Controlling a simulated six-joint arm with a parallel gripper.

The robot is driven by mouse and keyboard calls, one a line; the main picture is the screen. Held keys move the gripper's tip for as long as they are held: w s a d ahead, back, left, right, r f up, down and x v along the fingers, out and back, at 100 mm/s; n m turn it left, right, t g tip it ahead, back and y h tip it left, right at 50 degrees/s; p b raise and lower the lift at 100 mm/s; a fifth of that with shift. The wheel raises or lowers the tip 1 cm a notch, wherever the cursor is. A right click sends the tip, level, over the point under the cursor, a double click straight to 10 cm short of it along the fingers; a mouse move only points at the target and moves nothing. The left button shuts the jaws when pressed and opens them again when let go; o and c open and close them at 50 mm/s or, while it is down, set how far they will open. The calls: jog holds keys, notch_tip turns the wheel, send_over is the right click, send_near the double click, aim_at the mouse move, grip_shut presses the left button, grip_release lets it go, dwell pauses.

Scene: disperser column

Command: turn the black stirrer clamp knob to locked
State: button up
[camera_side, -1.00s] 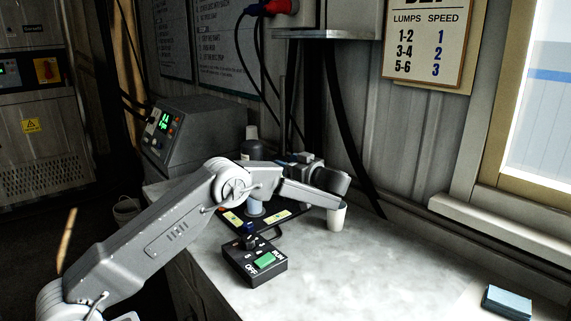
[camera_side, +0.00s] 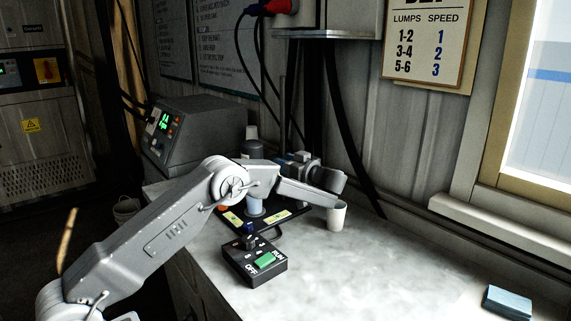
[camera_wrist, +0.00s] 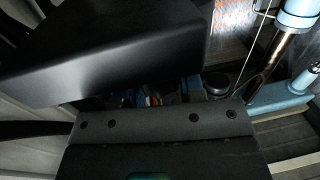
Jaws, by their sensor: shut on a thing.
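My gripper (camera_side: 301,157) is at the far end of the arm, by the disperser's upright post (camera_side: 283,100) and above its black base plate. In the wrist view my two black jaws (camera_wrist: 155,100) fill much of the picture. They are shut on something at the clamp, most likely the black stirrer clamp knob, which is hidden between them. Its locked or unlocked position cannot be read. A dark round part (camera_wrist: 217,82) shows just right of the jaws. A steel shaft with a blue collar (camera_wrist: 298,20) stands at the upper right of the wrist view.
A white cup (camera_side: 337,216) stands close under my forearm. A blue cup (camera_side: 255,207) is on the plate. The right side of the bench is clear except a blue pad (camera_side: 508,301).

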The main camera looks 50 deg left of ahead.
jog(key=shift+m+t, duration=0.3)
jog(key=shift+t, duration=0.2)
jog(key=shift+m+t+h, duration=0.3)
jog(key=shift+m+t, duration=1)
jog(key=shift+t, duration=0.7)
jog(key=shift+m+t+h, duration=0.3)
jog(key=shift+m+t, duration=1)
jog(key=shift+t, duration=1)
jog(key=o, duration=0.9)
jog(key=v, duration=1.3)
jog(key=shift+s+d+r, duration=0.1)
jog(key=shift+s+d, duration=0.05)
jog(key=shift+d, duration=0.2)
